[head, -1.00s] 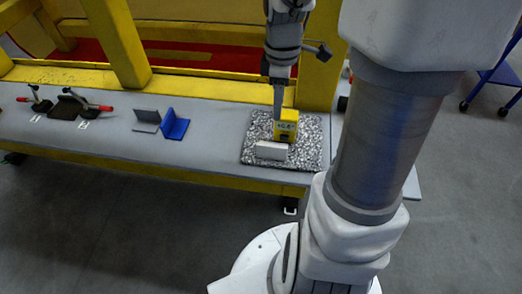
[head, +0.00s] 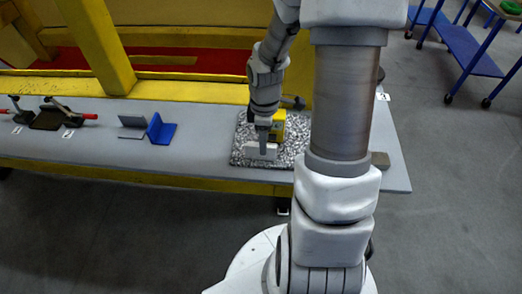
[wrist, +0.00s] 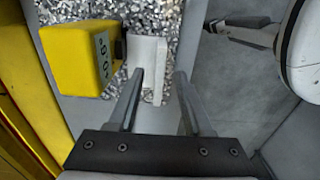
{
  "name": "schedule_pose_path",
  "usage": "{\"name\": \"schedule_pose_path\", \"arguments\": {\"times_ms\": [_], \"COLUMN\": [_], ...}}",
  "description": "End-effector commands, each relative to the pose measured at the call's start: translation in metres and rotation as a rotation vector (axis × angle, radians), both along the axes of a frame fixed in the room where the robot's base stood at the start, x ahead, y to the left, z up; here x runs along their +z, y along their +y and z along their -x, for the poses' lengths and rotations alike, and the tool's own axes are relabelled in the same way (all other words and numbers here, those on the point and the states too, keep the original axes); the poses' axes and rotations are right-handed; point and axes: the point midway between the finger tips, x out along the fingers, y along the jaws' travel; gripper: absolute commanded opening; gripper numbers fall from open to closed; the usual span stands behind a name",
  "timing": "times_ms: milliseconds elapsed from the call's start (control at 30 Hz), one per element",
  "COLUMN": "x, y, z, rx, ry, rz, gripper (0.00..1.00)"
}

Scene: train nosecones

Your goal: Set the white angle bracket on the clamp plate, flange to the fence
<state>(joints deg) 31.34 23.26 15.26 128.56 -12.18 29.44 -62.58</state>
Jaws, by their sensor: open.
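The white angle bracket (head: 256,153) lies on a speckled granite slab towards the bench's right end; it also shows in the wrist view (wrist: 146,52). My gripper (head: 263,146) is over it, pointing down. In the wrist view my open gripper (wrist: 159,73) has the bracket's upright flange between its fingertips, with a visible gap to the right finger; contact on the left cannot be told. The clamp plate (head: 47,121) is a dark plate at the bench's far left, between toggle clamps with red handles. Its fence is too small to make out clearly.
A yellow block (head: 279,124) with a label stands on the granite slab (head: 240,157), close beside the bracket. A blue angle bracket (head: 161,131) and a grey one (head: 132,121) stand mid-bench. Yellow frame posts rise behind the bench. The bench between slab and blue bracket is clear.

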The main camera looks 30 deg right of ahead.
Motion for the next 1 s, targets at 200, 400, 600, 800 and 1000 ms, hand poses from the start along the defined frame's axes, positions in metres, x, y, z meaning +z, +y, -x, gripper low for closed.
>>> {"name": "schedule_pose_path", "arguments": {"times_ms": [200,400,600,800,1000], "x": [-0.030,-0.035,-0.035,-0.034,-0.034], "y": [0.001,0.001,0.000,0.000,0.000], "z": [0.000,0.000,0.000,0.000,0.000], "rx": [0.001,0.001,0.000,0.000,0.000], "ry": [0.004,0.001,0.001,0.000,0.000], "rz": [-0.001,0.001,0.001,0.000,0.000], "gripper": [0.50,0.50,0.37,0.01,0.00]}}
